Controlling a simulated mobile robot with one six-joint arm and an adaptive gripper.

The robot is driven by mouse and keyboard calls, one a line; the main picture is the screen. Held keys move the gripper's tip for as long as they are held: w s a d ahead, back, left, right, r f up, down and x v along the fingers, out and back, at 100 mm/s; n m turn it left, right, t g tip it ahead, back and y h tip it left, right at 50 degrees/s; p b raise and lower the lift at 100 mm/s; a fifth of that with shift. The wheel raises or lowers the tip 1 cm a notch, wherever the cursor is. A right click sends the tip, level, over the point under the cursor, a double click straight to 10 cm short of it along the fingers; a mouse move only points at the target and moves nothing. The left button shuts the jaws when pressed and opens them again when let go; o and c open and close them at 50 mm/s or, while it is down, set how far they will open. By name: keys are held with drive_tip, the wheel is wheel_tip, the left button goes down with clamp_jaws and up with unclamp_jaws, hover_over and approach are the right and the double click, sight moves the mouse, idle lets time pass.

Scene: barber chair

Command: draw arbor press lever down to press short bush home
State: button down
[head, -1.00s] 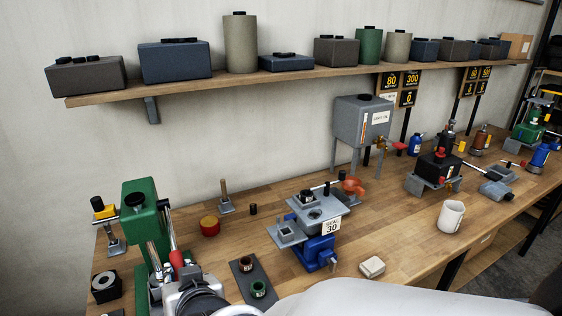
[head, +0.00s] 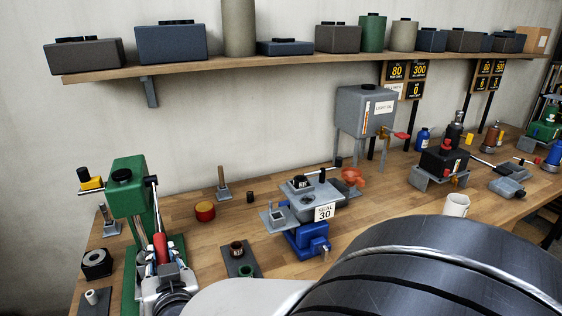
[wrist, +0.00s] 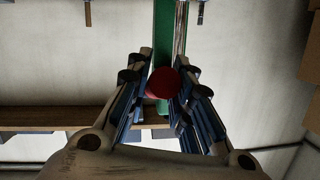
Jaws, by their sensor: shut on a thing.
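The green arbor press (head: 128,195) stands at the left end of the bench. Its metal lever (head: 154,205) hangs down on the right side and ends in a red grip (head: 160,248). My gripper (head: 163,262) is shut on this red grip. In the wrist view the red grip (wrist: 163,82) sits between the two fingers of my gripper (wrist: 161,85), with the green press column behind it. The press ram and table are partly hidden by the lever and my gripper. I cannot make out the short bush in the press.
A wall shelf (head: 220,63) runs above. My arm covers the lower right.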

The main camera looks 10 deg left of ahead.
drive_tip(key=shift+d+f, duration=0.1)
drive_tip(key=shift+f, duration=0.25)
drive_tip(key=c, duration=1.8)
unclamp_jaws()
drive_tip(key=shift+o, duration=0.7)
drive_tip(key=shift+w+f, duration=0.1)
drive_tip(key=shift+w, duration=0.05)
drive_tip(key=shift+o, duration=1.2)
drive_tip(key=shift+r, duration=0.2)
wheel_tip(320, 180, up, 10)
